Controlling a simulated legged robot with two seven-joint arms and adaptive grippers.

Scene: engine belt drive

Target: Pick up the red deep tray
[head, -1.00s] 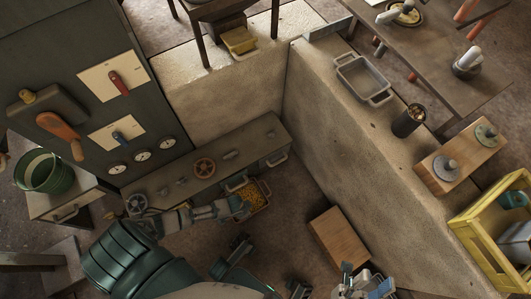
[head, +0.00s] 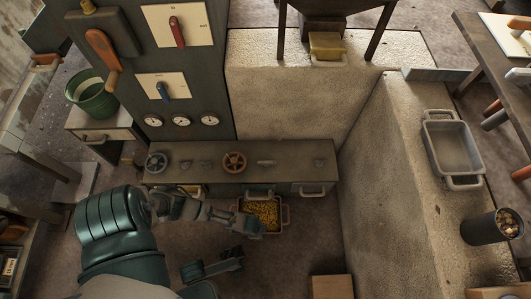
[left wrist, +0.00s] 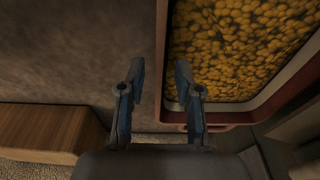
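The red deep tray (head: 286,217) stands low by the front of the grey control bench and is full of small yellow pieces. In the left wrist view its reddish rim (left wrist: 292,94) fills the right side. My left gripper (head: 252,226) is at the tray's near side in the head view and partly covers it. In the left wrist view my left gripper (left wrist: 160,78) is open, one finger outside the tray wall and the other on the tray side. I cannot tell whether the fingers reach below the rim.
The bench (head: 210,155) with handwheels stands just behind the tray. A wooden box (head: 331,287) lies on the floor to the right, also in the left wrist view (left wrist: 40,130). A stone ledge (head: 385,190) bears a grey tray (head: 427,150) and a dark cup (head: 484,228).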

